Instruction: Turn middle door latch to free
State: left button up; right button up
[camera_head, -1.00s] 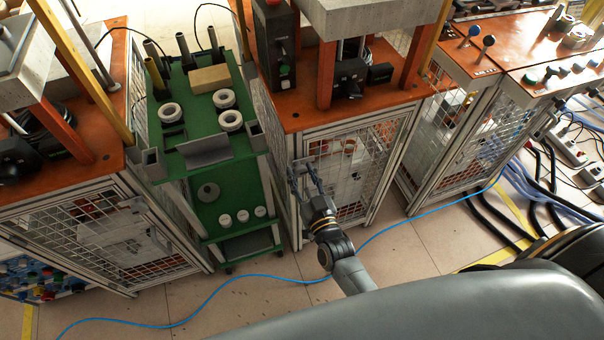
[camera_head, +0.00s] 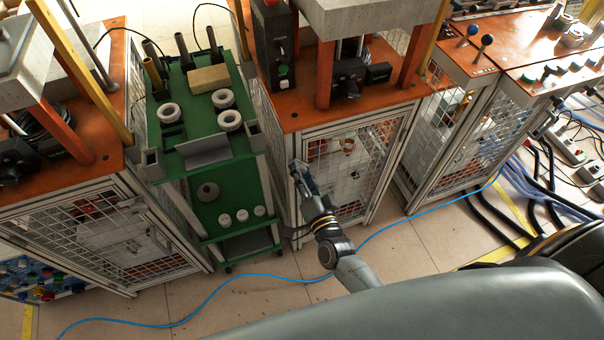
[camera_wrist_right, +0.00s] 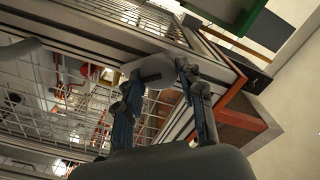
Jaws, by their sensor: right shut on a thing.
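The middle cabinet's mesh door (camera_head: 350,165) has a pale frame and appears closed. My right gripper (camera_head: 299,167) is at the upper left edge of this door, its arm reaching up from below. In the right wrist view, my right gripper (camera_wrist_right: 155,72) is shut on the light grey door latch (camera_wrist_right: 150,70), a rounded piece at the frame post. The fingertips hide part of the latch. In the head view the gripper covers the latch, so its exact angle cannot be told there. My left gripper is not in view.
A green cart (camera_head: 215,175) with white rings stands close to the left of the middle cabinet. Another mesh cabinet (camera_head: 455,150) stands to the right. A blue cable (camera_head: 210,298) crosses the open floor in front.

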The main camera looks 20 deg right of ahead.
jog(key=shift+f+m+b, duration=0.15)
jog(key=shift+m+b, duration=0.35)
jog(key=shift+m, duration=1.35)
jog(key=shift+f+m+b, duration=0.1)
jog(key=shift+m+b, duration=0.35)
jog(key=shift+m, duration=1.4)
jog(key=o, duration=1.1)
jog(key=shift+o, duration=0.2)
jog(key=s, duration=1.2)
jog(key=shift+d, duration=0.25)
